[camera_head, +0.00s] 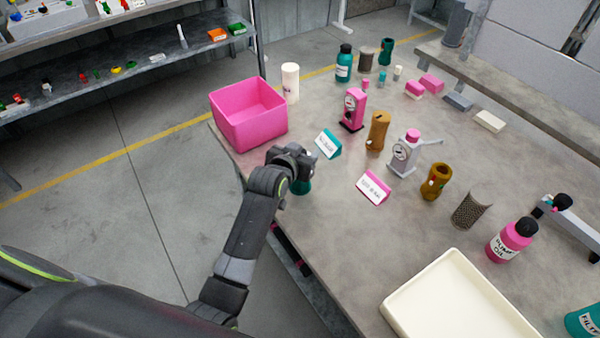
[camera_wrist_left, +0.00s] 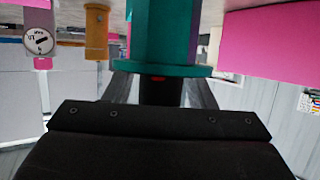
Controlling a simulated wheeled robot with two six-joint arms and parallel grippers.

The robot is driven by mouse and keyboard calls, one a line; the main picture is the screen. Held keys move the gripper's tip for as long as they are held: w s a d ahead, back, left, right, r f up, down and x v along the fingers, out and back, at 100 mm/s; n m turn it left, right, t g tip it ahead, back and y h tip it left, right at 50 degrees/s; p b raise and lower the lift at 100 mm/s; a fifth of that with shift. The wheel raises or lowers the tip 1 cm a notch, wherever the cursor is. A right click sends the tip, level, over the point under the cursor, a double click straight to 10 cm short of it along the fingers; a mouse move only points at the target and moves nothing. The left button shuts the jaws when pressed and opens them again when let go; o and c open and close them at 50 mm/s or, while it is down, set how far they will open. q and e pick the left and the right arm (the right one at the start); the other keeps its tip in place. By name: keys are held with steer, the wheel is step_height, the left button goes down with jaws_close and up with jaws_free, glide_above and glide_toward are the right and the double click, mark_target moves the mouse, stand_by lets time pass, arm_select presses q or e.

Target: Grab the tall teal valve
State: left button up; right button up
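A teal valve (camera_head: 302,187) stands near the left edge of the table, mostly hidden under my left gripper (camera_head: 297,163). In the left wrist view the valve's teal body and wide flange (camera_wrist_left: 165,40) fill the top centre. A dark part of it sits between the fingers of my left gripper (camera_wrist_left: 162,92). The fingers lie on both sides of that part; whether they press on it I cannot tell. Another teal piece (camera_head: 386,51) stands at the back of the table. My right gripper is not in view.
A pink bin (camera_head: 248,115) stands left of the gripper. A teal card (camera_head: 328,144) and a pink card (camera_head: 373,187) stand close by. A pink gauge pump (camera_head: 353,110), a brown valve (camera_head: 377,131) and a cream tray (camera_head: 455,300) are further right.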

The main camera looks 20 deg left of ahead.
arm_select(q)
steer(key=shift+f, duration=0.1)
jaws_close()
